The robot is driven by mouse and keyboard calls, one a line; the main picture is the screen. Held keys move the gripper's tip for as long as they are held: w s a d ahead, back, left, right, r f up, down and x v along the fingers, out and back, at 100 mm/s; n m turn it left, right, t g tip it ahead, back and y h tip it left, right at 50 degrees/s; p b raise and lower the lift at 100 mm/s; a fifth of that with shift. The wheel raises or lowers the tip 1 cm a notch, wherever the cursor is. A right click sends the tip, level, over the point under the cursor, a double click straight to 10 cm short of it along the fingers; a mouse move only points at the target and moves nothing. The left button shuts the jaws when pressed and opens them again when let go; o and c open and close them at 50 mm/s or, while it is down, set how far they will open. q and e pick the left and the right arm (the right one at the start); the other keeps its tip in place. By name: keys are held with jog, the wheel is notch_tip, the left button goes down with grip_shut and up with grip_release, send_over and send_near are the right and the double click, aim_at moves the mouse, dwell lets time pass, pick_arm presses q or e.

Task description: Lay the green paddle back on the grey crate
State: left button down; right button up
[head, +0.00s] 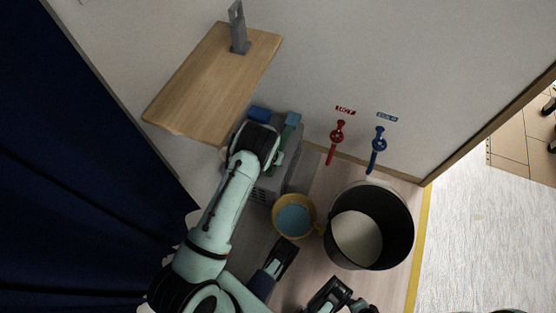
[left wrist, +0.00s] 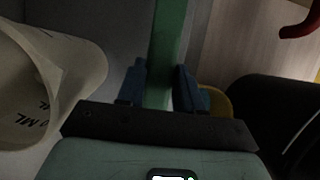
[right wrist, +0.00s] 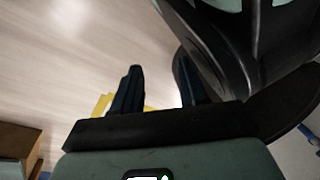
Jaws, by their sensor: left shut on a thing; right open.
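The green paddle (left wrist: 168,45) shows in the left wrist view as a long green strip running between the fingers of my left gripper (left wrist: 160,88). The gripper is shut on it. In the head view, green (head: 287,138) shows beside my left wrist, over the grey crate (head: 297,170). My left wrist and arm hide much of the crate and the left fingertips there. I cannot tell whether the paddle touches the crate. My right gripper (right wrist: 160,88) is open and empty, low near the black bucket (right wrist: 225,45).
A yellow pot (head: 279,228) with light blue contents stands beside the black bucket (head: 397,220). A wooden board (head: 205,85) juts out above the crate. Red (head: 336,140) and blue (head: 377,148) valve handles are on the wall. A translucent measuring vessel (left wrist: 75,60) shows left of my left gripper.

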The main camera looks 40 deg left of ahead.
pick_arm(q)
notch_tip(320, 180, down, 2)
jog(key=shift+w+f, duration=0.1)
jog(key=shift+f, duration=0.05)
notch_tip(320, 180, down, 4)
jog(key=shift+f+b, duration=0.25)
jog(key=shift+b, duration=0.7)
jog(key=c, duration=0.7)
grip_release()
jog(key=shift+c, duration=0.2)
pick_arm(e)
jog(key=shift+g, duration=0.8)
jog(key=s+f, duration=0.2)
jog(key=s, duration=0.2)
jog(key=shift+s+d+f, duration=0.1)
jog(key=shift+d+f, duration=0.1)
jog(key=shift+f, duration=0.2)
